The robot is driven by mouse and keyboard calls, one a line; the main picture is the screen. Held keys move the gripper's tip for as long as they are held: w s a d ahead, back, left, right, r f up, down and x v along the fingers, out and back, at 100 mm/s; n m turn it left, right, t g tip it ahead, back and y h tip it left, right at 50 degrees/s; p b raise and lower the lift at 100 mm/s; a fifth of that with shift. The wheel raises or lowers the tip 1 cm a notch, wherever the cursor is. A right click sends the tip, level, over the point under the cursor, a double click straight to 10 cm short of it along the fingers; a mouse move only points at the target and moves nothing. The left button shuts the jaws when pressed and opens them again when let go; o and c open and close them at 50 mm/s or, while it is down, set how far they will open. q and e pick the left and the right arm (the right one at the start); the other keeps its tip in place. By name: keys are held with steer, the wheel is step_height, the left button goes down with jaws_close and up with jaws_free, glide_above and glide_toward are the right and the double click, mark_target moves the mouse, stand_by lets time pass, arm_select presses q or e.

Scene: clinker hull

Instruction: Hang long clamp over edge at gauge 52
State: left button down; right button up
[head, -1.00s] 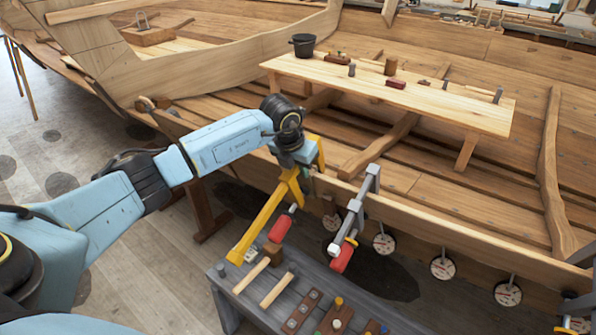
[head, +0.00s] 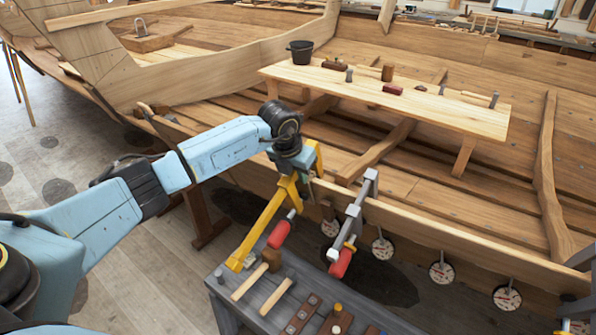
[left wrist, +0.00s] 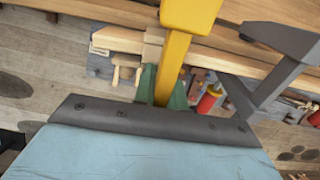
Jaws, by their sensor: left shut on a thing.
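My left gripper (head: 296,172) is shut on a long yellow clamp (head: 262,222) with a red handle (head: 279,234). The clamp slants down to the left, its lower end over the left end of the grey bench. In the left wrist view the yellow bar (left wrist: 172,68) runs between green fingers (left wrist: 160,88). A grey clamp (head: 355,215) with a red handle hangs over the plank edge (head: 430,225), right of the yellow one. Round gauges (head: 382,248) hang in a row along the plank; their numbers are not legible. My right gripper is not in view.
The grey bench (head: 222,290) below holds a mallet (head: 258,274) and several other tools. A plank table (head: 420,105) inside the hull carries a dark bucket (head: 300,50) and small tools. The plank edge right of the grey clamp is largely clear.

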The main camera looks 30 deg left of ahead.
arm_select(q)
steer(key=shift+s+r+p, duration=0.1)
steer(key=shift+r+p, duration=0.5)
steer(key=shift+p, duration=0.15)
steer(key=shift+p+v, duration=0.7)
steer(key=shift+v, duration=0.4)
steer(key=shift+p+v, duration=0.7)
steer(key=shift+v, duration=0.1)
steer(key=shift+p+v, duration=2.3)
steer(key=shift+v, duration=0.95)
